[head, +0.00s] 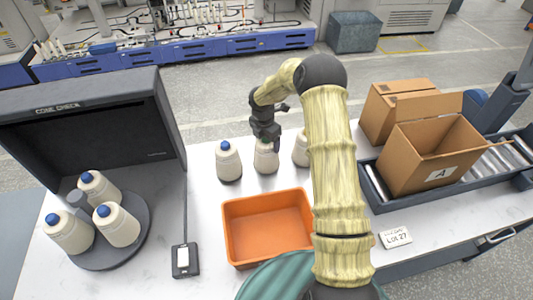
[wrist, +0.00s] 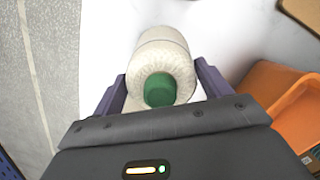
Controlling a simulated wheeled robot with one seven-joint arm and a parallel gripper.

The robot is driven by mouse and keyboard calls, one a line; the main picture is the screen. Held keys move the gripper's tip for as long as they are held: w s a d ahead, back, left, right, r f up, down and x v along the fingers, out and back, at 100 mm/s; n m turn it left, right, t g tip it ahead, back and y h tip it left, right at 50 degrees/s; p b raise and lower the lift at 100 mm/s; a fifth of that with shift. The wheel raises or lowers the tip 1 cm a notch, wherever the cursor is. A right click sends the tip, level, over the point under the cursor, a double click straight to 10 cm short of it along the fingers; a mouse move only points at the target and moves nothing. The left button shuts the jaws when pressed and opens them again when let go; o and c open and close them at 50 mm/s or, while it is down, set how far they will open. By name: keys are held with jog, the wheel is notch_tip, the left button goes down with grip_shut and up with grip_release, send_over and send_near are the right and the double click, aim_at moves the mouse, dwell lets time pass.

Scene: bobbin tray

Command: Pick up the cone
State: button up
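A cream cone with a green tip (wrist: 160,88) stands between the two fingers of my gripper (wrist: 160,75) in the wrist view. In the head view this cone (head: 266,160) stands on the white table, directly below my gripper (head: 265,139), which covers its tip. The fingers are spread on either side of the cone's top, very close to it, and look open. A cone with a blue tip (head: 228,163) stands to its left. Another cone (head: 300,148) stands to its right, partly hidden by my arm.
An orange bin (head: 268,232) sits in front of the cones. Several blue-tipped cones stand on a dark round plate (head: 145,222) before the grey check booth (head: 85,90). A cardboard box (head: 432,158) is on the roller conveyor at right. A small dark device (head: 185,261) lies left of the bin.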

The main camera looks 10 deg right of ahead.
jog(key=c, duration=0.8)
notch_tip(320, 180, up, 10)
jog(key=b, duration=0.2)
jog(key=shift+b, duration=0.35)
jog(key=shift+r, duration=0.1)
notch_tip(320, 180, up, 20)
jog(key=p, duration=1.8)
